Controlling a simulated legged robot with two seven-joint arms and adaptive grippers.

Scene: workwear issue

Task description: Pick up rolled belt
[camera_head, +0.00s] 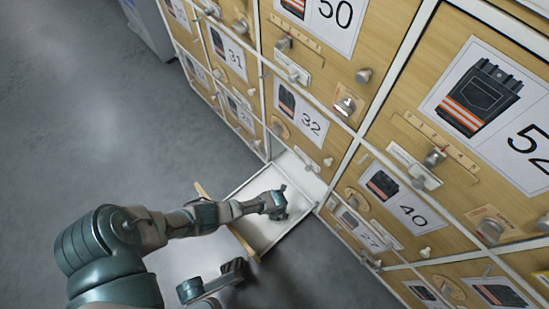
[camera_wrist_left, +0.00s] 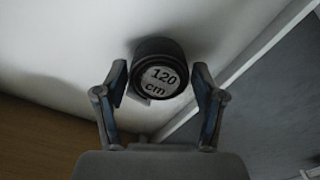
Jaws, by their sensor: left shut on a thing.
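The rolled belt (camera_wrist_left: 160,72) is a black coil with a round grey label reading "120 cm". In the left wrist view it sits upright between the two fingers of my left gripper (camera_wrist_left: 162,84), which is shut on it. In the head view my left gripper (camera_head: 277,204) reaches down into an open white drawer (camera_head: 258,238), and the belt is hard to make out there. The drawer's pale floor and wall surround the belt in the wrist view. I cannot see a gap under the belt.
A wooden locker wall with numbered, pictured doors fills the right, including door 32 (camera_head: 302,118) and door 40 (camera_head: 405,207). Knobs and latches stick out from it. The drawer has a wooden front (camera_head: 243,243). Grey floor (camera_head: 90,120) is clear at left.

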